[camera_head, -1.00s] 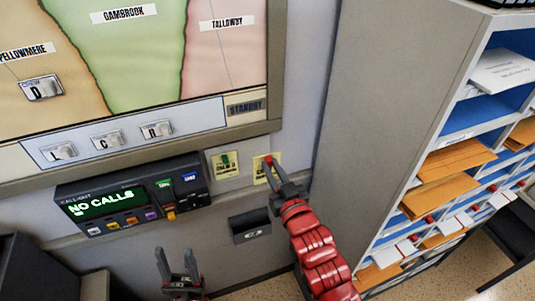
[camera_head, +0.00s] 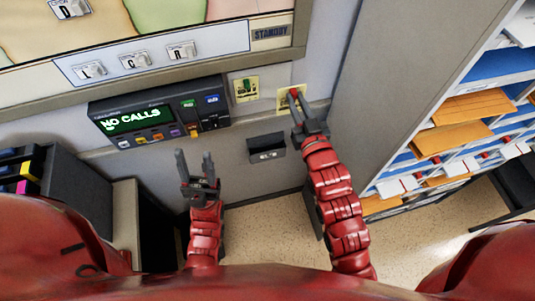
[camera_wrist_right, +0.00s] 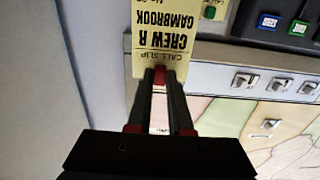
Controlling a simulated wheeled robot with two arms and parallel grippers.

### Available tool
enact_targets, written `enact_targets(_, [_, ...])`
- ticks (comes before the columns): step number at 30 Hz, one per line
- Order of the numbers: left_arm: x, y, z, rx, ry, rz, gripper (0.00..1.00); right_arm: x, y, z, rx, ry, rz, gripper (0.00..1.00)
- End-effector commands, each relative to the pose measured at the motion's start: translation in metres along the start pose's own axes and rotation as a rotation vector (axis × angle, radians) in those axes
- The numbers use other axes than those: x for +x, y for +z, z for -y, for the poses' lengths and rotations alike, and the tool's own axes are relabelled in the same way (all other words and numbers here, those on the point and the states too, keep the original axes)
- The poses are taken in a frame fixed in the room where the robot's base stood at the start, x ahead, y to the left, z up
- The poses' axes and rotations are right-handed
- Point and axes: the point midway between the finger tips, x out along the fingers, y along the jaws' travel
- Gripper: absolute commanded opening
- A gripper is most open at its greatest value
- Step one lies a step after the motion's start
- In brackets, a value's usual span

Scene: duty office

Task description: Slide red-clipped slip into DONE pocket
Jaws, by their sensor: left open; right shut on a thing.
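The yellow slip (camera_head: 284,105) with a red clip (camera_head: 294,91) is up at the wall, right of the green-clipped slip. My right gripper (camera_head: 299,101) is shut on its red clip. In the right wrist view the slip (camera_wrist_right: 160,38) reads "CALL SLIP", "CREW R" and "GAMBROOK", upside down, with the red clip (camera_wrist_right: 159,76) between the fingers. I cannot tell whether the slip touches the wall. A dark pocket (camera_head: 266,155) is on the wall below the slips; its label is too small to read. My left gripper (camera_head: 196,162) is open and empty, lower left of the pocket.
A green-clipped yellow slip (camera_head: 247,93) hangs left of the held one. The call-out console (camera_head: 158,118) reads "NO CALLS". The map board (camera_head: 180,52) is above. A grey pigeonhole cabinet (camera_head: 395,75) with orange envelopes stands right. Floor below the pocket is clear.

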Motion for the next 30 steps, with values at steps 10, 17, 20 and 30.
enact_targets(10, [-0.063, 0.011, -0.003, 0.000, 0.000, 0.000, 0.52, 0.005, 0.064, 0.004, -0.001, -0.001, 0.001, 0.00])
enact_targets(17, [-0.142, 0.024, -0.007, 0.000, 0.000, 0.000, 0.52, 0.014, 0.142, 0.011, -0.002, 0.000, -0.001, 0.00])
enact_targets(20, [-0.175, 0.029, -0.009, 0.000, 0.000, 0.000, 0.52, 0.017, 0.174, 0.015, -0.001, -0.001, -0.002, 0.00])
enact_targets(30, [-0.283, 0.048, -0.014, 0.000, 0.000, 0.000, 0.52, 0.029, 0.283, 0.027, -0.001, -0.001, -0.001, 0.00])
